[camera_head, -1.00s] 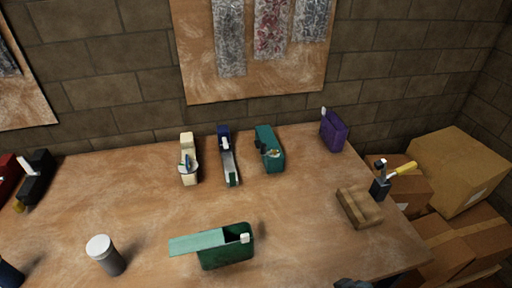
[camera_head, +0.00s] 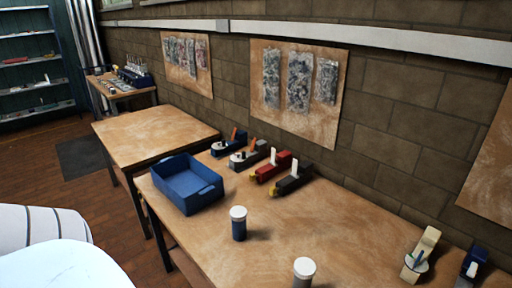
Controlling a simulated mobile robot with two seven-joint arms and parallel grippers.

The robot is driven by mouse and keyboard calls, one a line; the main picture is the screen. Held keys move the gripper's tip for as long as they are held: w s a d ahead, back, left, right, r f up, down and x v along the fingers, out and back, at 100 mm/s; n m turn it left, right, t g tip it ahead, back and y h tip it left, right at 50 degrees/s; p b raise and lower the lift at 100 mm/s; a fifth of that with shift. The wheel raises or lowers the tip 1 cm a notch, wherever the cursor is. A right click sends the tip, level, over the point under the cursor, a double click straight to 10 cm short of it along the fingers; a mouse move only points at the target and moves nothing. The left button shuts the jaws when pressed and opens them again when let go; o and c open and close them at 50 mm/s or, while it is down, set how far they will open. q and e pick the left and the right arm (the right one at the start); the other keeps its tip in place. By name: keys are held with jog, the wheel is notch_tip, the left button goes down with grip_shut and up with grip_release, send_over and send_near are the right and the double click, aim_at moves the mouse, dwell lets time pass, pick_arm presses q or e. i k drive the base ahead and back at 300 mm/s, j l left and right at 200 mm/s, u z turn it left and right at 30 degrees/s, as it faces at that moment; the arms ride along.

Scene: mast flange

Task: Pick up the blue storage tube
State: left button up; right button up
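A blue storage tube (camera_head: 238,226) with a white lid stands upright on the wooden workbench (camera_head: 330,225), in front of the blue tray. A second tube (camera_head: 303,274), greyish with a white lid, stands nearer at the bottom edge and is partly cut off. Neither of my grippers shows in the head view.
An open blue tray (camera_head: 188,184) sits at the bench's left end. Several tools stand behind it, including a red one (camera_head: 273,167) and a black one (camera_head: 292,178). A cream tool (camera_head: 420,255) is at the right. Another table (camera_head: 150,134) stands beyond.

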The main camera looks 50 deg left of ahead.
aim_at(239, 229)
jog(key=u, duration=1.6)
jog(key=i+j+z, duration=0.3)
jog(key=j, duration=0.35)
jog(key=i+j+z, duration=0.15)
jog(key=i+j, duration=0.15)
